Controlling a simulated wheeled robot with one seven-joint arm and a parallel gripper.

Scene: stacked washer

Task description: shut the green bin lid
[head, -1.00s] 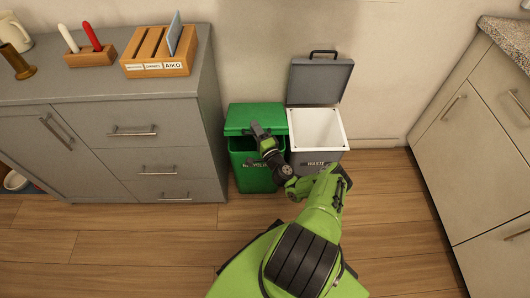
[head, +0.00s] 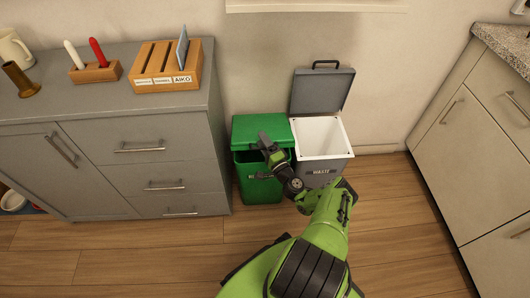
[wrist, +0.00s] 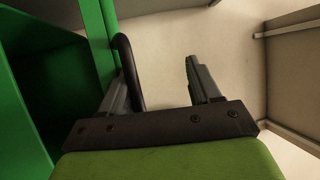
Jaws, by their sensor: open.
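The green bin (head: 262,190) stands on the floor between the grey cabinet and the waste bin. Its green lid (head: 250,128) is partly open, with a dark gap between lid and bin. My gripper (head: 265,139) is in front of the lid and overlaps it in the head view. In the wrist view my gripper (wrist: 158,72) is open. A black handle loop (wrist: 129,72) at the green lid's edge (wrist: 98,35) lies just inside the left finger, apart from the right finger. Whether that finger touches the handle is unclear. In the head view my gripper hides the lid's handle.
The grey waste bin (head: 322,173) stands close on the right, its grey lid (head: 321,91) raised. The grey cabinet (head: 150,150) is close on the left. Cream cabinets (head: 485,130) stand at the far right. The wooden floor (head: 395,215) is clear between waste bin and cream cabinets.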

